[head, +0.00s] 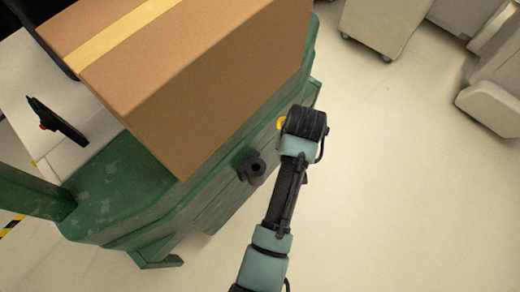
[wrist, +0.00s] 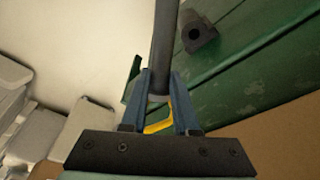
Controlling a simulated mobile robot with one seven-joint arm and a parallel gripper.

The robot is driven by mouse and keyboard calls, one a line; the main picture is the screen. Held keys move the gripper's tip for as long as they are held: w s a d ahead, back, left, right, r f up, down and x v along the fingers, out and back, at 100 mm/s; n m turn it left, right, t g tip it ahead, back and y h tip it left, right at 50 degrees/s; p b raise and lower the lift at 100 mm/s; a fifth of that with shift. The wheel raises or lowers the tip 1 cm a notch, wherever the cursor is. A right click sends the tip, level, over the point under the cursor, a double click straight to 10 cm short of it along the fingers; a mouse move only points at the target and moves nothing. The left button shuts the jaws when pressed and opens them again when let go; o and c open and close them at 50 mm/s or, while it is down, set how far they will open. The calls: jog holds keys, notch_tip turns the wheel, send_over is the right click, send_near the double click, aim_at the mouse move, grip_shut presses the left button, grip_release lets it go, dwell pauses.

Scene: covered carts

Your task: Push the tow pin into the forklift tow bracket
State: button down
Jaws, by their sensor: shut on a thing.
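The tow pin (wrist: 164,45) is a dark grey rod with a yellow part at its near end, seen in the wrist view. My gripper (wrist: 161,80) is shut on it, with the blue fingers on either side. In the head view only a yellow bit of the pin (head: 281,123) shows beside my gripper (head: 289,122), whose fingers are hidden. The tow bracket (head: 252,168) is a dark block with a round hole on the green forklift's side. In the wrist view the bracket (wrist: 199,35) lies right of the pin, apart from it in the picture.
The green forklift (head: 120,190) carries a large cardboard box (head: 190,80) with yellow tape, close to my gripper. A black lever (head: 55,120) stands at the left. Pale covered carts (head: 385,25) stand at the back right. The floor (head: 420,190) at right is clear.

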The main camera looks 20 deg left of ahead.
jog(key=a+f+n+t+y+b, duration=0.3)
jog(key=a+f+n+y+b, duration=0.4)
jog(key=y+b, duration=0.8)
jog(key=a+n+b, duration=0.1)
jog(key=n, duration=0.2)
jog(key=shift+s+t+b, duration=0.2)
jog(key=shift+t+b, duration=0.1)
